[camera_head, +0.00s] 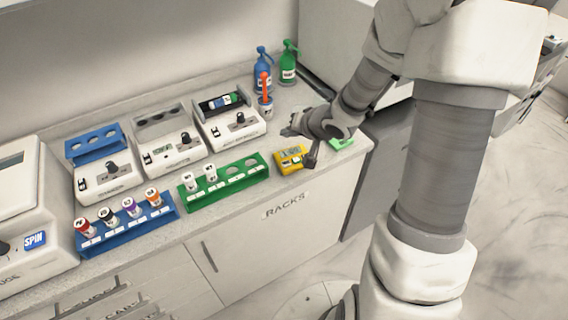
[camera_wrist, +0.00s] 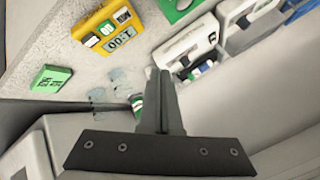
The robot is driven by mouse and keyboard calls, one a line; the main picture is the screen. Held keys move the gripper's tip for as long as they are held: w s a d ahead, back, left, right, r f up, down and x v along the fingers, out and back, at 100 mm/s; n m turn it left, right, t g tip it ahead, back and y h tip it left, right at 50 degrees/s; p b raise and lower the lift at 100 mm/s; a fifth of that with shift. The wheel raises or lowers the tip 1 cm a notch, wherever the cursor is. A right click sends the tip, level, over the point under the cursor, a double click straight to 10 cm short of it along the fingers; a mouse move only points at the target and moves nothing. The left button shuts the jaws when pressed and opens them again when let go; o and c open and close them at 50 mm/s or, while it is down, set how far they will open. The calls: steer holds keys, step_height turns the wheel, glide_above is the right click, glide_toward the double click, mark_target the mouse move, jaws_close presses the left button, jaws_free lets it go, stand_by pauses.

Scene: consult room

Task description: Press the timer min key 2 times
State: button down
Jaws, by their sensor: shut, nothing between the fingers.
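The yellow timer (camera_head: 290,157) lies on the counter near its front edge, to the right of the green rack. I cannot tell the tip height above the counter.
A small green block (camera_head: 341,143) lies right of the timer. The green rack (camera_head: 232,187) and blue rack (camera_head: 128,226) hold capped tubes. White devices (camera_head: 233,127) stand behind them. Blue (camera_head: 262,72) and green (camera_head: 289,66) bottles stand at the back.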

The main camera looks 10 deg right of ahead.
steer(key=shift+f, duration=0.2)
steer(key=b, duration=0.8)
glide_above(286, 163)
steer(key=s, duration=0.1)
steer(key=f, duration=0.6)
steer(key=shift+d+f, duration=0.2)
steer(key=shift+f, duration=0.05)
steer(key=shift+f+b, duration=0.8)
steer(key=shift+f, duration=0.2)
steer(key=shift+f, duration=0.1)
steer(key=shift+f, duration=0.35)
steer(key=shift+f+b, duration=0.35)
steer(key=shift+f, duration=0.1)
stand_by(0.8)
steer(key=shift+r, duration=0.2)
steer(key=shift+r+p, duration=0.7)
steer(key=shift+p, duration=0.45)
steer(key=shift+r, duration=0.15)
